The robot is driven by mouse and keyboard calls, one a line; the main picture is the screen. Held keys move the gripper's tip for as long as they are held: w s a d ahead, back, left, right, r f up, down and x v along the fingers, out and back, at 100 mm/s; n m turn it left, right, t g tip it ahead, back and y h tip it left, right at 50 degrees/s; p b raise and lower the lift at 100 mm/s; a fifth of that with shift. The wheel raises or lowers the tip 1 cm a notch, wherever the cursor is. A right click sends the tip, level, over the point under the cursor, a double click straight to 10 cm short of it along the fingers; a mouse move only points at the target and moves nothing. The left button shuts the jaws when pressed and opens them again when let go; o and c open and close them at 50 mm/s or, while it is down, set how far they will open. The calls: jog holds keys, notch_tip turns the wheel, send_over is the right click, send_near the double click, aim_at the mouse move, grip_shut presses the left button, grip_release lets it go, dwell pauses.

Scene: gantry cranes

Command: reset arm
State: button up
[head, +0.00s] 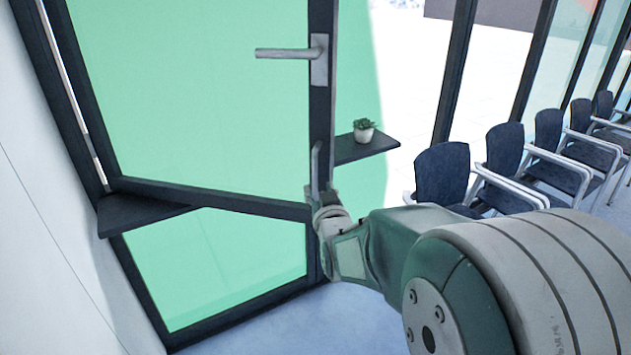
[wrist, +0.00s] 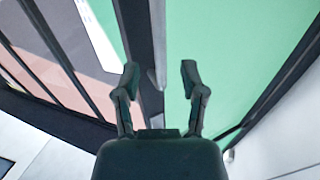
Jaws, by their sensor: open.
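My gripper (head: 322,185) is at the lower part of the dark upright of a green glass door (head: 200,110), below the silver lever handle (head: 285,53). In the wrist view my gripper (wrist: 160,72) is open, with its two dark fingers spread apart. Between and beyond the fingers are a dark frame post and a thin grey bar (wrist: 154,95). I see nothing held. Whether a finger touches the door frame I cannot tell. My arm reaches in from the lower right of the head view.
A small potted plant (head: 364,130) stands on a dark shelf (head: 352,148) right of the door. Another dark ledge (head: 140,212) is at left. A row of dark blue chairs (head: 442,172) runs along the windows at right. A white wall (head: 40,200) is at left.

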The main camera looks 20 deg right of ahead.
jog(key=shift+v, duration=1.1)
jog(key=shift+a, duration=0.1)
jog(key=s+a+f+n+g+y, duration=0.1)
jog(key=s+a+g, duration=0.4)
jog(key=s, duration=0.6)
jog(key=s+a+f+n+g+y, duration=0.1)
jog(key=s+a+g, duration=0.5)
jog(key=s, duration=0.6)
jog(key=shift+s+f+n+g+y, duration=0.3)
jog(key=shift+f+g+y, duration=0.2)
jog(key=shift+y, duration=0.5)
jog(key=shift+w+a, duration=0.1)
